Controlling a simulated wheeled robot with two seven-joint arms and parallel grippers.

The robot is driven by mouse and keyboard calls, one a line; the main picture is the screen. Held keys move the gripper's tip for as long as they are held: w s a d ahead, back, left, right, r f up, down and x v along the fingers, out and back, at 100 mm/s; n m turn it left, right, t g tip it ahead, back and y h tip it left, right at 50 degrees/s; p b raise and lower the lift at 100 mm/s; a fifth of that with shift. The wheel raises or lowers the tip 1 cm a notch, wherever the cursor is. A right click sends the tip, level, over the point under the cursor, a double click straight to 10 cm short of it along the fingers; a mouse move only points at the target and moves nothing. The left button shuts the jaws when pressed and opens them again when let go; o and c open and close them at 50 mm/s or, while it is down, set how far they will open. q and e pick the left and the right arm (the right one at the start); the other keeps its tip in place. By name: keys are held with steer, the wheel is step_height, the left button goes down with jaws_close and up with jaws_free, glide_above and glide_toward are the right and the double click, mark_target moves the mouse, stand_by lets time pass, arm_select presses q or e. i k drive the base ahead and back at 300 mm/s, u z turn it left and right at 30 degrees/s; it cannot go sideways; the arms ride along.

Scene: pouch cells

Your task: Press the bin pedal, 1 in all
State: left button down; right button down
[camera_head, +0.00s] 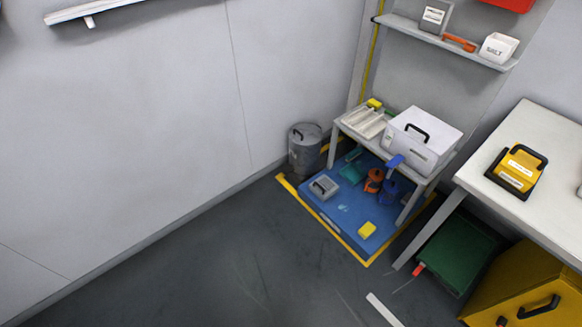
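A grey cylindrical bin (305,155) with a dark handle on its lid stands on the floor in the corner, against the left wall. Its lid looks closed. I cannot make out a pedal on it at this size; the low front of the bin is small and shaded. Neither of my grippers is in view, and no part of my arms shows.
Right of the bin a low grey table (433,172) holds a white box (424,140) and a tray. Under it lies a blue mat (335,215) with several small items, edged in yellow tape. A white table (545,140) stands right.

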mark_target(286, 169)
steer(key=u, duration=0.5)
steer(key=i, duration=2.15)
steer(key=z, duration=0.55)
